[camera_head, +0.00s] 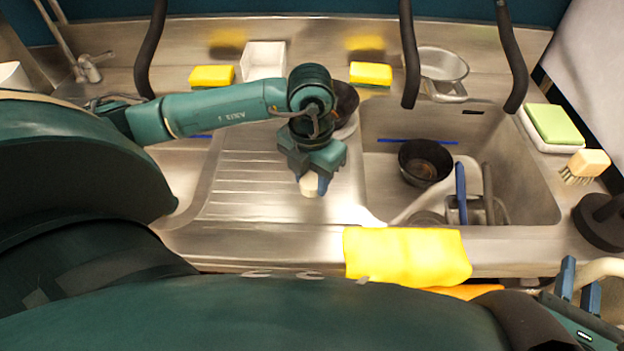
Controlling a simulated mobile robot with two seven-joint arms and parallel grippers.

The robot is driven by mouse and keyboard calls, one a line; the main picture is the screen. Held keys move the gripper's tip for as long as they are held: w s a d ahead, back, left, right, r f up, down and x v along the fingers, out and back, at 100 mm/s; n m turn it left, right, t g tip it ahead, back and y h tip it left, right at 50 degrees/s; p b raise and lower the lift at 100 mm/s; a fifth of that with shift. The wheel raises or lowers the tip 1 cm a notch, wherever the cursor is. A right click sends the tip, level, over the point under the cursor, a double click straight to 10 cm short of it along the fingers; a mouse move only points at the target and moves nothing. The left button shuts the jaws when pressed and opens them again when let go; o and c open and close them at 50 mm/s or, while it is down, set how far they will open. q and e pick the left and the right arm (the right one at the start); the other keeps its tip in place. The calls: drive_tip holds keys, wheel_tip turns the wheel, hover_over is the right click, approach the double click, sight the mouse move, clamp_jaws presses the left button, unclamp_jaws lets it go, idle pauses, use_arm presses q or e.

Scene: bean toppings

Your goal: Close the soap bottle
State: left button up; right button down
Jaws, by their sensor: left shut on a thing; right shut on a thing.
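My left gripper (312,185) is over the ribbed drainboard, pointing down, shut on a small whitish thing (309,187). Only its lower part shows between the blue fingertips; I cannot tell whether it is the soap bottle or its cap. My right gripper (580,284) is at the lower right corner, in front of the counter, its blue fingers upright. A pale, curved thing (602,268) shows at its fingers, partly cut off by the frame edge; I cannot tell what it is. No soap bottle can be made out for certain.
The sink basin (520,190) holds a dark bowl (425,161) and utensils. A yellow cloth (405,256) hangs over the front edge. Yellow sponges (211,76), a white container (263,60) and a metal pot (442,66) stand behind. A brush (587,165) lies right. The drainboard (250,190) is mostly clear.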

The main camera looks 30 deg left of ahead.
drive_tip(key=shift+r, duration=0.1)
use_arm(q)
wheel_tip(320, 180, up, 10)
drive_tip(key=shift+r+b, duration=0.1)
drive_tip(key=shift+b, duration=0.3)
use_arm(e)
drive_tip(key=shift+f, duration=0.4)
drive_tip(key=c, duration=1.9)
unclamp_jaws()
clamp_jaws()
